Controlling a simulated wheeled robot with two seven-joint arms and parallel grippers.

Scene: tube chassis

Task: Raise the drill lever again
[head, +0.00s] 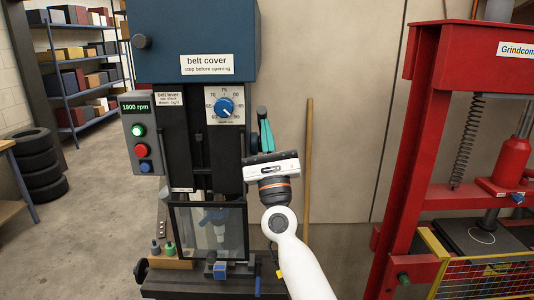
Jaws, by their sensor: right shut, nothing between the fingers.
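The drill press (195,45) stands in the middle of the head view, with a blue belt cover on top. The drill lever (262,113) is on the right side of its column; its dark handle end points up beside my fingers, and its lower part is largely hidden. My right gripper (266,130) has teal fingers pointing up, shut and empty, right at the lever. I cannot tell whether they touch it. My left gripper is not in view.
A control box (142,133) reads 1900 rpm. A clear guard (208,230) stands before the spindle. A red press (400,180) with a yellow guard stands at right. A wooden pole (308,150) leans on the wall. Tyres (40,165) are stacked at left.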

